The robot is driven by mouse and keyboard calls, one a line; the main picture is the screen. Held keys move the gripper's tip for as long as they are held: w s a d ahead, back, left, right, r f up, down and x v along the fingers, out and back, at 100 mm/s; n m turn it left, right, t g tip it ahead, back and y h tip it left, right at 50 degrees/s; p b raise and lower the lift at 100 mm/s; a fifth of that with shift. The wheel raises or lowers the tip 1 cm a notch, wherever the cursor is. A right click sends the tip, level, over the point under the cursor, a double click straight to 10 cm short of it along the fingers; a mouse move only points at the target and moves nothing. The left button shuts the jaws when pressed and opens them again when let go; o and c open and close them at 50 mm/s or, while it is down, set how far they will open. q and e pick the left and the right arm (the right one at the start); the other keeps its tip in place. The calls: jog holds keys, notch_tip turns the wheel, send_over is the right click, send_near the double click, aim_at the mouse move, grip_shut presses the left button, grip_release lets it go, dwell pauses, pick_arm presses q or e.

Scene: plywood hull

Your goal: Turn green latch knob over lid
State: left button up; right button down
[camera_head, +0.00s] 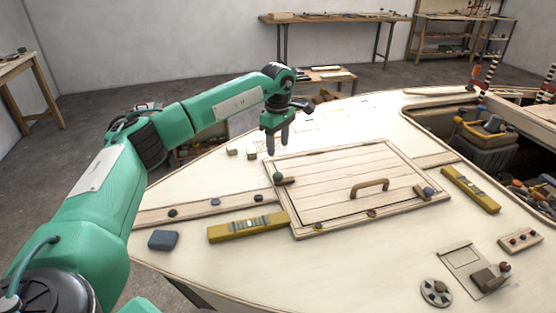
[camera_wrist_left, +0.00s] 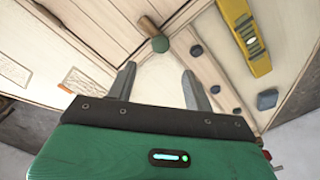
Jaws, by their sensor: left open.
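The green latch knob (camera_head: 277,176) sits at the left edge of the lid (camera_head: 330,165), a plank panel in a wooden frame. Its wooden latch bar (camera_head: 288,181) points right, toward the lid. My left gripper (camera_head: 278,148) is open and empty, fingers pointing down, above and behind the knob. In the left wrist view, the green knob (camera_wrist_left: 160,44) and its bar (camera_wrist_left: 148,25) show just beyond the gap between the open fingertips (camera_wrist_left: 158,68), apart from them. My right gripper is not in view.
A wooden handle (camera_head: 369,186) stands on the lid. A blue-knobbed latch (camera_head: 426,191) is at its right edge. Yellow levels (camera_head: 249,226) (camera_head: 470,190) and a blue-grey block (camera_head: 163,240) lie on the deck. An open well (camera_head: 490,130) is at the right.

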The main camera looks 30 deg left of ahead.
pick_arm(q)
jog(key=shift+r, duration=1.75)
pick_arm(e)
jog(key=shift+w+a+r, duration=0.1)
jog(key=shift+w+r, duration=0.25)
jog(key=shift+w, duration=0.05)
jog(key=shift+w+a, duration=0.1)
